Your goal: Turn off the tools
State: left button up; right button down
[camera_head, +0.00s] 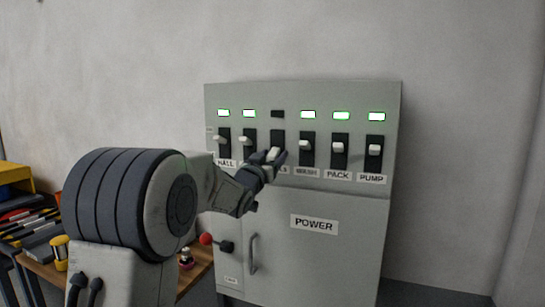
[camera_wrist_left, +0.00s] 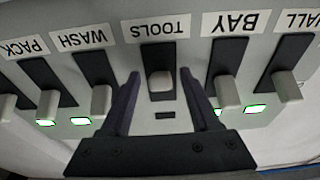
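The TOOLS switch (camera_head: 273,154) is the third from the left on the grey power cabinet. Its white lever sits low in the black slot, and the lamp (camera_head: 278,114) above it is dark. My left gripper (camera_head: 276,158) is right at this switch and covers part of its label. In the left wrist view, which is upside down, the TOOLS lever (camera_wrist_left: 160,82) stands between the two dark fingers of the gripper (camera_wrist_left: 160,85). The fingers are apart, with a gap on each side of the lever. My right gripper is not in view.
The neighbouring levers, BAY (camera_wrist_left: 229,93) and WASH (camera_wrist_left: 100,99), stand close outside the fingers. The HALL, BAY, WASH, PACK and PUMP lamps are lit green, their levers high. A red knob (camera_head: 206,239) and door handle (camera_head: 252,254) are below. A cluttered bench (camera_head: 197,270) is at left.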

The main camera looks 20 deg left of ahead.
pick_arm(q)
jog(key=shift+s, duration=0.1)
jog(key=s+f+b, duration=0.2)
jog(key=s+b, duration=0.1)
jog(key=s, duration=0.7)
jog(key=shift+a, duration=0.15)
jog(key=s+d+f+m+g+h+p, duration=0.1)
jog(key=s+d+f+g+p, duration=0.1)
jog(key=s+d+f+g, duration=0.45)
jog(key=s+d+f+m+g+h+p, duration=0.1)
jog(key=s+d+f+g, duration=0.25)
jog(key=d+f, duration=0.65)
jog(key=s+d+f+m+g, duration=0.1)
jog(key=s+f+g, duration=0.2)
jog(key=s, duration=0.5)
jog(key=s+d+f+m+g+y+p, duration=0.1)
jog(key=s+d+f+m+g, duration=0.1)
jog(key=s, duration=0.7)
jog(key=s+d+f+m+g+p, duration=0.1)
jog(key=s+f+m+g, duration=0.1)
jog(key=s+g, duration=0.3)
jog(key=s+f, duration=0.1)
jog(key=s, duration=0.3)
jog(key=shift+s+d+f+y, duration=0.15)
jog(key=shift+f+y, duration=0.15)
jog(key=shift+f, duration=0.1)
